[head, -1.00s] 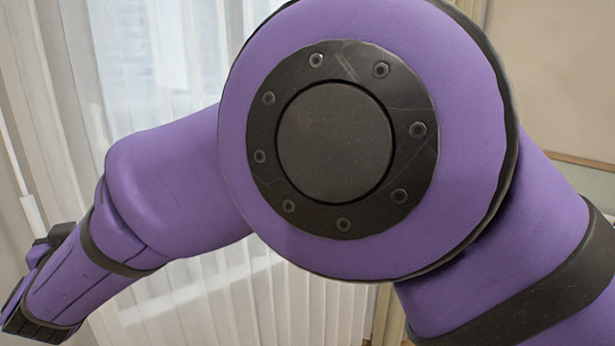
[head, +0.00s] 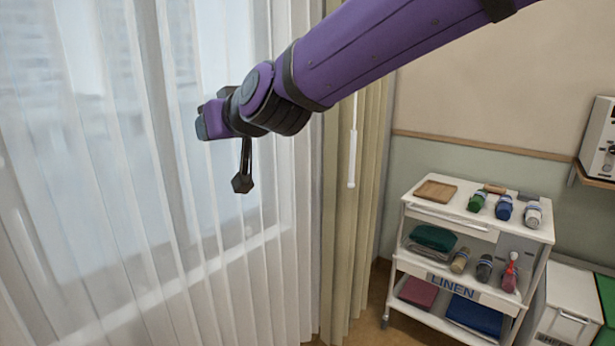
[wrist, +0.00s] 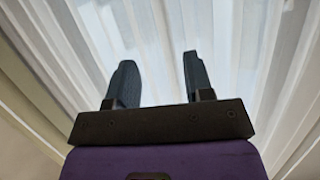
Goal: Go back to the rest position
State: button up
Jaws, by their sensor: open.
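My gripper (wrist: 158,80) shows in the wrist view with its two dark fingers well apart and nothing between them. Behind the fingers there is only white sheer curtain. The fingers are small there and partly overlap.
White sheer curtains (head: 110,200) cover a window at the left, with a beige drape (head: 345,240) beside them. A white linen cart (head: 470,226) with bottles and folded cloths stands at the right.

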jog(key=s+d+f+m+g+h, duration=0.1)
jog(key=s+d+m+h, duration=0.15)
jog(key=d, duration=1.15)
jog(key=s+d+m+g+h, duration=0.1)
jog(key=s+d+h, duration=0.25)
jog(key=d, duration=1.15)
jog(key=s+d+f+m+g+h, duration=0.1)
jog(key=s+d+f, duration=0.3)
jog(key=s+d, duration=0.4)
jog(key=s+d+f+m+g+h, duration=0.2)
jog(key=s+d+f+m+h, duration=0.1)
jog(key=s+d, duration=0.6)
jog(key=shift+s+d+f+m, duration=0.3)
jog(key=shift+f+m, duration=0.05)
jog(key=shift+c, duration=0.4)
